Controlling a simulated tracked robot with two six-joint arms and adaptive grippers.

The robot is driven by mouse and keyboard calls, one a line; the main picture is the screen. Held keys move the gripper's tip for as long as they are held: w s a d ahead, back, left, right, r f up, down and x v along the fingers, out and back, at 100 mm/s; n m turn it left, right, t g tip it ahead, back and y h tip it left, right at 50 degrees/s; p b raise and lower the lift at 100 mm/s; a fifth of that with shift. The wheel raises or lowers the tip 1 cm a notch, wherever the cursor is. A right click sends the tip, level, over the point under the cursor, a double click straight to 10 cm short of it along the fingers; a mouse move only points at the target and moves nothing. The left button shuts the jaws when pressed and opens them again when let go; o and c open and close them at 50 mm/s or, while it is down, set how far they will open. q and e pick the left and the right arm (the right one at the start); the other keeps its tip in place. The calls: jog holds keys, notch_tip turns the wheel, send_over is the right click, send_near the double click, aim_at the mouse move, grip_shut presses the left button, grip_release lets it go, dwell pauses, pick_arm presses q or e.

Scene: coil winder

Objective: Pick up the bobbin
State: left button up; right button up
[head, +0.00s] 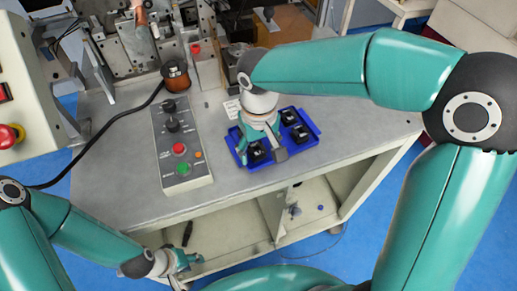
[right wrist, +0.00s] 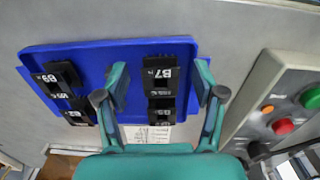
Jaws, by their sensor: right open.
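Several black bobbins sit in a blue tray (head: 312,128) on the bench. In the right wrist view, a black bobbin (right wrist: 160,76) with a white label lies between the fingers of my open right gripper (right wrist: 160,95), with gaps on both sides. More labelled bobbins (right wrist: 65,78) lie to its left in the tray, and another (right wrist: 161,108) is just below it. In the head view, my right gripper (head: 260,152) points down over the tray's left part and partly hides it. My left gripper (head: 186,267) is low in front of the bench, away from the tray.
A grey control box (head: 181,143) with red and green buttons stands left of the tray. A copper-coloured spool (head: 175,74) and the winder's metal frame (head: 125,45) stand behind. Bare bench surface (head: 375,128) lies right of the tray. Open shelves (head: 235,232) are below.

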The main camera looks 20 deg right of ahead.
aim_at(259, 152)
jog(key=c, duration=0.8)
jog(key=shift+c, duration=0.2)
jog(key=shift+r, duration=0.15)
notch_tip(259, 152, up, 20)
jog(key=p, duration=0.1)
dwell(0.7)
